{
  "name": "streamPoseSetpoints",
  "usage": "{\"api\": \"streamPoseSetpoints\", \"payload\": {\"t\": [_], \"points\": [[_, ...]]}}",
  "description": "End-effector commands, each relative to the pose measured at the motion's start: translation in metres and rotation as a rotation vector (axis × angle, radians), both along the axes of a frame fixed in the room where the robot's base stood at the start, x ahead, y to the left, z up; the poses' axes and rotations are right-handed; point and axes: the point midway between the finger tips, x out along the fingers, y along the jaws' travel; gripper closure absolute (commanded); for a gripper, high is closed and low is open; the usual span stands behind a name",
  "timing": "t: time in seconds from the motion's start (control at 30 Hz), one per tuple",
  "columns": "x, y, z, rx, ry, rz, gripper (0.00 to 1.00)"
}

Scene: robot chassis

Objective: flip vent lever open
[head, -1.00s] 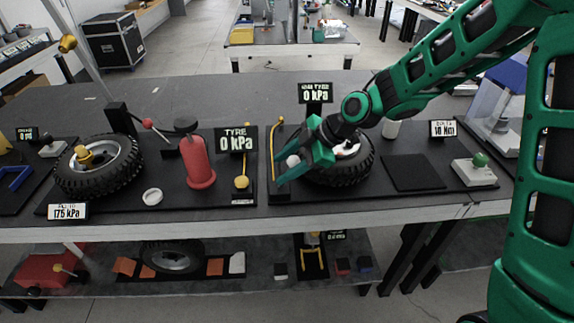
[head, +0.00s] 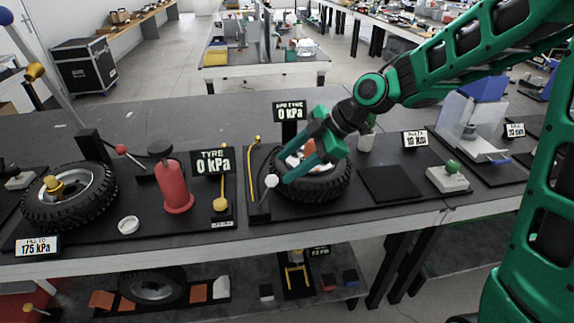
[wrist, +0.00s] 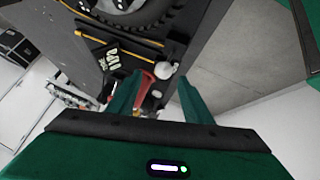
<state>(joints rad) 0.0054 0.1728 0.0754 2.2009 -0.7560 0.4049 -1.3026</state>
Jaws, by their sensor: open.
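A white ball knob (head: 271,181), which looks like the vent lever's end, stands on the black board left of the right-hand tyre (head: 318,187). Its rod is hard to make out. My gripper (head: 290,166) is open over the left part of that tyre, with its fingertips close to the knob in the picture. Whether they touch it, I cannot tell. In the wrist view the white knob (wrist: 165,70) shows beyond the two fingers (wrist: 158,86), towards the right one. An orange-red part (head: 309,147) shows by the gripper. My gripper hides part of the tyre's hub.
A display reading 0 kPa (head: 290,112) stands behind the tyre. A yellow rod (head: 256,152) rises left of the knob. A red cylinder (head: 174,187) and a second tyre (head: 68,197) stand further left. A dark pad (head: 390,185) lies to the right.

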Motion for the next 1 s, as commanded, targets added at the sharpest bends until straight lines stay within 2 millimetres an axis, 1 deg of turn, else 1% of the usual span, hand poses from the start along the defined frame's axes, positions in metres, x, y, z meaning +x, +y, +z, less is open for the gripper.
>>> {"api": "streamPoseSetpoints", "payload": {"t": [0.07, 0.1, 0.17, 0.2, 0.23, 0.27, 0.37, 0.5, 0.6, 0.7, 0.77, 0.83, 0.93, 1.0], "points": [[0.0, 0.0, 0.0, 0.0, 0.0, 0.0, 0.54], [0.0, 0.0, 0.0, 0.0, 0.0, 0.001, 0.64], [-0.001, 0.002, 0.002, -0.006, -0.004, 0.009, 0.78], [-0.003, 0.003, 0.004, -0.015, -0.01, 0.022, 0.88], [-0.004, 0.005, 0.007, -0.025, -0.018, 0.035, 0.95], [-0.006, 0.007, 0.011, -0.037, -0.026, 0.052, 1.0], [-0.016, 0.015, 0.03, -0.093, -0.066, 0.129, 1.0], [-0.032, 0.024, 0.06, -0.174, -0.124, 0.233, 1.0], [-0.042, 0.027, 0.078, -0.216, -0.154, 0.289, 1.0], [-0.048, 0.027, 0.089, -0.243, -0.169, 0.32, 1.0], [-0.05, 0.028, 0.092, -0.252, -0.175, 0.33, 1.0], [-0.051, 0.029, 0.091, -0.255, -0.176, 0.336, 1.0], [-0.05, 0.033, 0.082, -0.256, -0.174, 0.337, 1.0], [-0.05, 0.038, 0.073, -0.256, -0.173, 0.338, 1.0]]}}
